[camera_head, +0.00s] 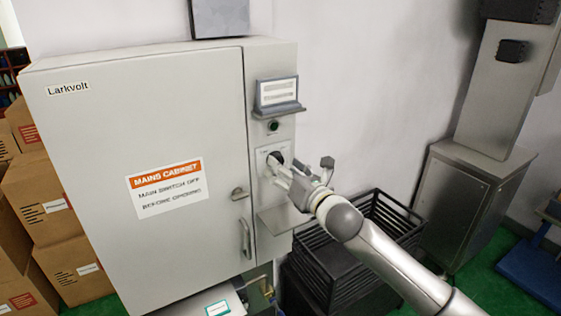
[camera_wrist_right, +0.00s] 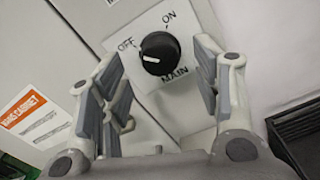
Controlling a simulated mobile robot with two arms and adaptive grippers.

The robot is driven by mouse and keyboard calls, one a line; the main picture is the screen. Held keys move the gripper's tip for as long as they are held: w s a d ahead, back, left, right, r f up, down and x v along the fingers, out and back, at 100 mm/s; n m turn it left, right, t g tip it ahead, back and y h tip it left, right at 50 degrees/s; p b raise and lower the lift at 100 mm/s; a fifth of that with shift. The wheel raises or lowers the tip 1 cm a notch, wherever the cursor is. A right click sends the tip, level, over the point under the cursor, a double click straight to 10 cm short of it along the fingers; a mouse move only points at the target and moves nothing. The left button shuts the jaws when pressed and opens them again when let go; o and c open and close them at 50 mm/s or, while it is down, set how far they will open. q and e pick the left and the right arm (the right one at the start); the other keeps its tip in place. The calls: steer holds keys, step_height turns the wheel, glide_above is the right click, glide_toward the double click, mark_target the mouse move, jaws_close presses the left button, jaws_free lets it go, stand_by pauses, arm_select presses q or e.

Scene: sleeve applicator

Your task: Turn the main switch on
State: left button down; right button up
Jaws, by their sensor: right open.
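The main switch is a round black knob (camera_wrist_right: 160,53) on a white plate (camera_wrist_right: 184,43) marked OFF, ON and MAIN in the right wrist view. A pale mark on the knob lies on its left side, nearer OFF than ON. In the head view the knob (camera_head: 275,158) is on the right-hand panel of the grey mains cabinet (camera_head: 150,100), partly covered by my gripper. My right gripper (camera_head: 298,170) is open in front of the knob, with its fingers on either side of it in the wrist view. Contact cannot be told. My left gripper is not in view.
Above the switch are a small green button (camera_head: 273,126) and a ledge with a label (camera_head: 278,95). A small shelf (camera_head: 285,218) juts out below. Black crates (camera_head: 385,225) stand beside the cabinet, cardboard boxes (camera_head: 45,195) at left, and a metal cabinet (camera_head: 470,205) at right.

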steer(key=shift+x, duration=1.3)
steer(key=shift+c, duration=0.3)
steer(key=c, duration=1)
